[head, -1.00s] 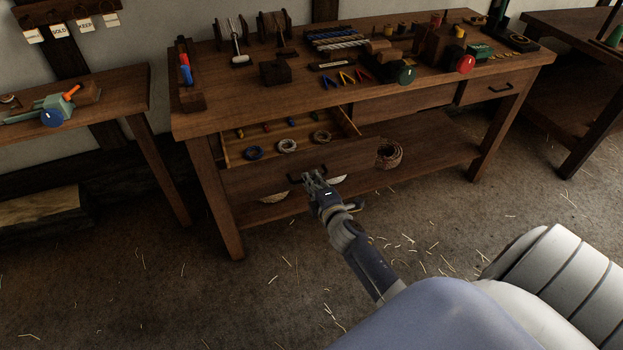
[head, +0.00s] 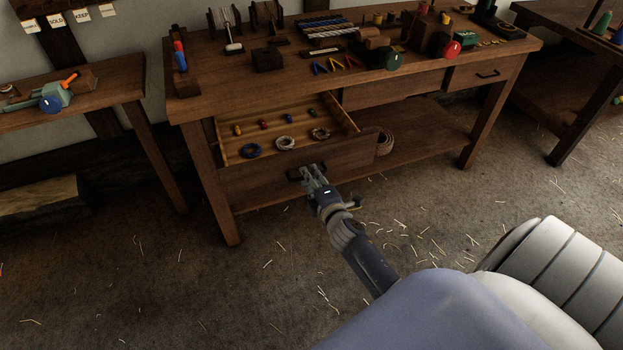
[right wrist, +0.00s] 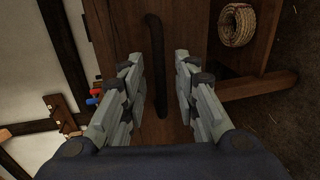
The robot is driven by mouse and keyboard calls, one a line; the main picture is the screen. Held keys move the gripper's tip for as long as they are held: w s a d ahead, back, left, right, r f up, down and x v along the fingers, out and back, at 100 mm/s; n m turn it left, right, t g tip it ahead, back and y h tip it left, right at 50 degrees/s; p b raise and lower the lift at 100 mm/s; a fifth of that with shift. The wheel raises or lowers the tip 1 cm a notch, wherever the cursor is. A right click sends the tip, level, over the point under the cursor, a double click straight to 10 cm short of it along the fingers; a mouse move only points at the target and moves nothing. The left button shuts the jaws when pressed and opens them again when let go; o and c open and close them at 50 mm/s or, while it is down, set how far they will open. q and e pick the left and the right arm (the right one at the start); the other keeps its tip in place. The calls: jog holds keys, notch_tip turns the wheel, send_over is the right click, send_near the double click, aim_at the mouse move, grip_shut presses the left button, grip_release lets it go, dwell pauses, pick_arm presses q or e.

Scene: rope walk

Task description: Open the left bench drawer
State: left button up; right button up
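The left bench drawer (head: 232,156) stands pulled well out of the bench, its inside in plain view. Rope coils and small coloured pieces lie in it. Its dark bar handle (head: 294,174) is on the front panel. My right gripper (head: 312,172) is at this handle. In the right wrist view the handle (right wrist: 157,60) runs between the two spread fingers of my right gripper (right wrist: 158,70), with a gap showing on each side. My left gripper is not in view.
The bench (head: 200,104) carries several tools and spools. The right drawer (head: 487,76) is closed. A side table (head: 100,94) stands at left. The straw-strewn floor (head: 270,290) in front is clear.

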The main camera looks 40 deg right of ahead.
jog(key=v, duration=1.2)
dwell(0.6)
jog(key=s+a+f+m+g+y, duration=0.15)
jog(key=s+f, duration=0.25)
jog(key=f, duration=0.5)
jog(key=s+a+f+m+g, duration=0.3)
jog(key=s+f, duration=0.1)
jog(key=f, duration=0.6)
jog(key=s+a+f+m+g+y, duration=0.1)
jog(key=s+a+f+m+g, duration=0.2)
jog(key=f, duration=0.6)
jog(key=s+a+f+m+g, duration=0.1)
jog(key=s+f+g, duration=0.1)
jog(key=s+f, duration=0.3)
jog(key=s+a+f+m+g, duration=0.1)
jog(key=s+f, duration=0.4)
jog(key=s, duration=0.8)
jog(key=s+a+f+m+g+y, duration=0.1)
jog(key=s+f+m+g, duration=0.2)
jog(key=s+f, duration=0.3)
jog(key=s, duration=0.3)
jog(key=shift+g, duration=0.35)
jog(key=shift+s+a+m, duration=0.1)
jog(key=shift+m, duration=0.15)
